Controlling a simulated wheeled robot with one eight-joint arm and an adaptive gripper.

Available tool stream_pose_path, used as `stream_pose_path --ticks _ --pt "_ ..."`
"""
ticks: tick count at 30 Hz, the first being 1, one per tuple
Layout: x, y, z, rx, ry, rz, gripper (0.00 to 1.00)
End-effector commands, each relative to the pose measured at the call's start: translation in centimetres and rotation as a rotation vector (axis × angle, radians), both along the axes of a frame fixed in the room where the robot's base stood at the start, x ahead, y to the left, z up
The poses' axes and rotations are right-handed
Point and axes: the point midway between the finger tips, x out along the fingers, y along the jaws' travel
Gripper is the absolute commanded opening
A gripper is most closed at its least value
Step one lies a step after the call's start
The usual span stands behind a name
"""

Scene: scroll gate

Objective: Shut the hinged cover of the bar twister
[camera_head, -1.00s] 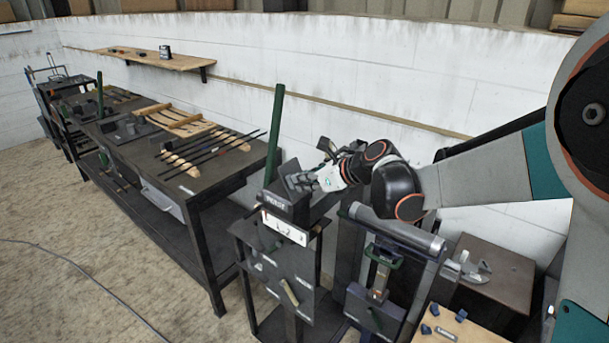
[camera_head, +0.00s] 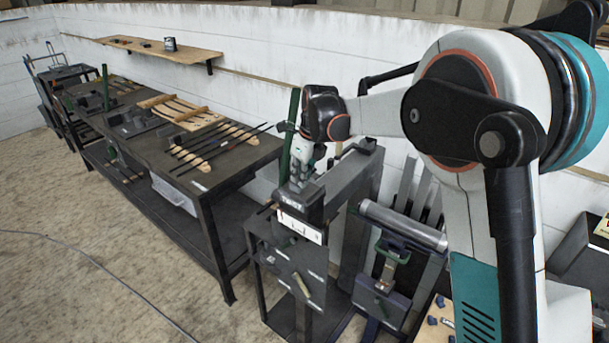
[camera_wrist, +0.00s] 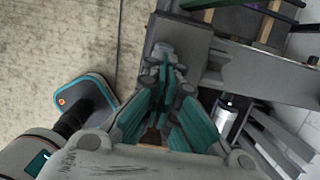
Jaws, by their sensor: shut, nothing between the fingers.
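The bar twister (camera_head: 302,229) stands right of the long workbench, with a white label strip on its front and a dark block on top. A green upright bar (camera_head: 290,130) rises beside it. My gripper (camera_head: 296,183) points down at the top of the dark block, its fingers together, touching or very near it. In the wrist view my gripper (camera_wrist: 168,62) shows its teal finger pads over the twister's grey top (camera_wrist: 178,35). The arm and fingers hide part of the top, so I cannot tell the hinged cover's exact angle.
A workbench (camera_head: 215,150) with dark rods and wooden racks lies to the left. A stand with a grey roller (camera_head: 402,227) is close on the right. A wall shelf (camera_head: 160,52) hangs behind the bench. The floor (camera_head: 100,260) at front left is clear except for a cable.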

Motion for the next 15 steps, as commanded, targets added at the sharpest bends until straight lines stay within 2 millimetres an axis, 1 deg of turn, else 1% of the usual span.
stream_pose_path --ticks 6,15 --pt "0.43 0.59 -0.41 0.001 -0.001 0.001 0.00" --pt "0.62 0.84 -0.63 0.003 -0.001 0.001 0.00"
